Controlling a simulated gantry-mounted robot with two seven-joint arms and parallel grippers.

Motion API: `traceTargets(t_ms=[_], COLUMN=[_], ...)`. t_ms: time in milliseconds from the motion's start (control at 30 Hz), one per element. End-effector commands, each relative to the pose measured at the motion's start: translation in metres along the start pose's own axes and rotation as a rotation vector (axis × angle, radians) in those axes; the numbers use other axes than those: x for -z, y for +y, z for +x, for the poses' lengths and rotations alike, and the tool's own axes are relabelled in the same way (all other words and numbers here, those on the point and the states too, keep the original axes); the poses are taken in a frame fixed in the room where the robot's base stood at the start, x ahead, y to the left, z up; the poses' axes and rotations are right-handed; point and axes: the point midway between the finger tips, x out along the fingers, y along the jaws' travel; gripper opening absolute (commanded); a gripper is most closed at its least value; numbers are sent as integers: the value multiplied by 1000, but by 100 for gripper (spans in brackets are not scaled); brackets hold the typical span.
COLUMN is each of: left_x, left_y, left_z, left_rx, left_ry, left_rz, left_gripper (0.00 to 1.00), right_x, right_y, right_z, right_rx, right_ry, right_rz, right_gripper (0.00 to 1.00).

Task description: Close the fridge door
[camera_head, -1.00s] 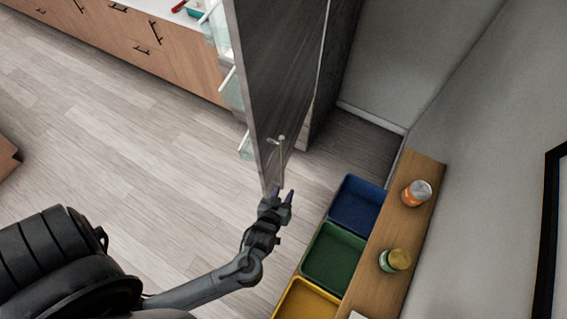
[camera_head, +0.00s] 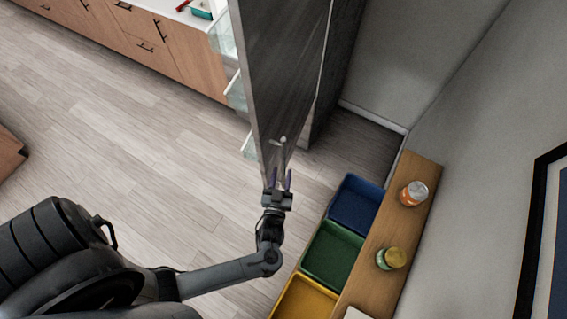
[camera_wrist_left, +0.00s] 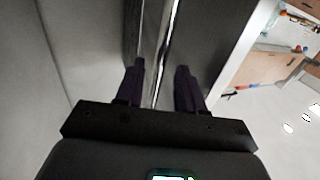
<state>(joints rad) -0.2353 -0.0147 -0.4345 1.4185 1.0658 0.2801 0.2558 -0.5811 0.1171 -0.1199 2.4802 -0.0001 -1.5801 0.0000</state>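The fridge door (camera_head: 282,75) is a tall dark grey panel standing open in the upper middle of the head view. Clear door shelves (camera_head: 237,92) show along its left side. A slim handle (camera_head: 281,141) runs down its face. My left gripper (camera_head: 277,181) is at the near end of the door, its fingers pointing toward the handle. In the left wrist view, the fingers (camera_wrist_left: 160,85) are spread apart, with a thin upright bar, seemingly the handle, showing between them. Contact with it cannot be told. My right gripper is not in view.
Blue (camera_head: 356,204), green (camera_head: 333,252) and yellow (camera_head: 304,299) bins stand to the right of my left arm. A wooden shelf (camera_head: 391,284) with two jars runs beside them along the wall. Wooden drawers (camera_head: 150,45) stand at upper left. The floor left of the door is clear.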

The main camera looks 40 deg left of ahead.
Motion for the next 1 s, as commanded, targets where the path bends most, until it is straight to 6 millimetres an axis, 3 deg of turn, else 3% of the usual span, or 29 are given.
traceTargets(t_ms=[300, 700, 967, 1000], left_x=[0, 0, 0, 0], left_y=[0, 0, 0, 0], left_z=[36, 41, 40, 40], left_rx=[0, 0, 0, 0], left_ry=[0, -1, -1, -1], left_rz=[1, 0, 0, 0], left_gripper=[38, 38, 0, 0], right_x=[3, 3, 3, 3], right_y=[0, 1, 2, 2], right_z=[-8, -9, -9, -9], right_rx=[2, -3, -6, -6], right_ry=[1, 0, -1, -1], right_rz=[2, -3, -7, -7], right_gripper=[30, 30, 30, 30])
